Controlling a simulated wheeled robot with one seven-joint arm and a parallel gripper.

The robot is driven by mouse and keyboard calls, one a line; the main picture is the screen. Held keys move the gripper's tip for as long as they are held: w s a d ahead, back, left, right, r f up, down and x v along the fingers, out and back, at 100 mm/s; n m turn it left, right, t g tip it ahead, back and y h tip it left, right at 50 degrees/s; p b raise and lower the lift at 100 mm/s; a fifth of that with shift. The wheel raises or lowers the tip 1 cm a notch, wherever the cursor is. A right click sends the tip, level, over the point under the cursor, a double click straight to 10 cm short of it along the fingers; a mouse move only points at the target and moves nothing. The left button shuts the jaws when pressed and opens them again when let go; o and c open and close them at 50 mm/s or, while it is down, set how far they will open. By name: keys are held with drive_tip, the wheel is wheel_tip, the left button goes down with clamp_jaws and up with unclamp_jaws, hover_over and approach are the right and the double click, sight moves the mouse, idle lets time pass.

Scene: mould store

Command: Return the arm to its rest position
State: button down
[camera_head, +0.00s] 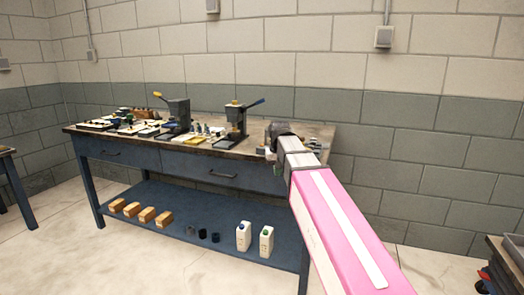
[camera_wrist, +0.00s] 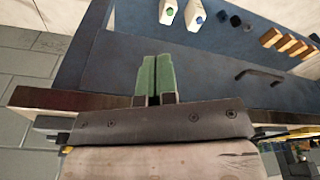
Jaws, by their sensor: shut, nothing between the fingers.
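My gripper (camera_wrist: 155,82) shows in the wrist view with its two green fingers side by side, shut and empty. In the head view my pink and grey arm reaches from the lower right toward the right end of the workbench (camera_head: 243,151). The wrist end is over or near that end of the bench, and the fingertips are not clear there. In the wrist view the bench edge (camera_wrist: 70,101) runs behind the fingers, with the blue lower shelf (camera_wrist: 215,58) beyond them.
Two lever presses (camera_head: 236,118) and several small tools stand on the bench. White bottles (camera_head: 266,242), dark cups (camera_head: 203,234) and several wooden blocks (camera_head: 147,214) are on the lower shelf. A block wall (camera_head: 420,150) is behind. Another table (camera_head: 505,262) stands at lower right. Floor in front is clear.

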drive_tip(key=s+d+f, duration=0.4)
drive_tip(key=s+f, duration=0.1)
drive_tip(key=f, duration=0.5)
drive_tip(key=s+d+f+m+g, duration=0.1)
drive_tip(key=s+d+f, duration=0.3)
drive_tip(key=f, duration=0.6)
drive_tip(key=s+d+f, duration=0.4)
drive_tip(key=s+f, duration=0.4)
drive_tip(key=f, duration=0.2)
drive_tip(key=shift+d+g, duration=0.3)
drive_tip(key=shift+d, duration=0.05)
